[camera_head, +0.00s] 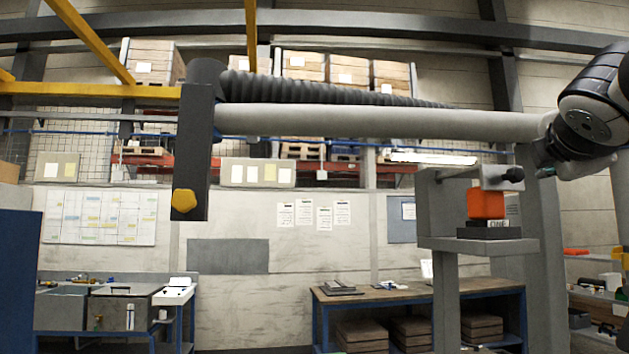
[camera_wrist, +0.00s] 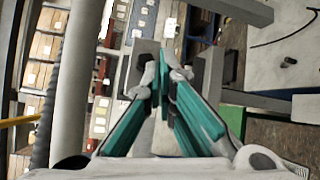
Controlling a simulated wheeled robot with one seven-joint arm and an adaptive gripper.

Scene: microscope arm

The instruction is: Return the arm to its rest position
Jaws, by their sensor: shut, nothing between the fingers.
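A long grey horizontal arm tube (camera_head: 370,121) crosses the upper middle of the head view. A dark upright block (camera_head: 193,150) with a yellow knob (camera_head: 184,200) hangs at its left end. A black ribbed hose (camera_head: 330,90) runs along it. In the wrist view the grey tube (camera_wrist: 78,75) runs up the left side, beside the hose (camera_wrist: 42,140), apart from my fingers. My gripper (camera_head: 547,172) is at the upper right in the head view, near the tube's right end; the gap between them is unclear. In the wrist view its teal fingers (camera_wrist: 164,75) are closed together and empty.
A grey stand (camera_head: 446,260) below the tube's right part holds an orange block (camera_head: 486,204) above a dark plate (camera_head: 489,232). A workbench (camera_head: 415,292) stands behind. A yellow overhead beam (camera_head: 90,90) is at upper left. The space below the tube's middle looks open.

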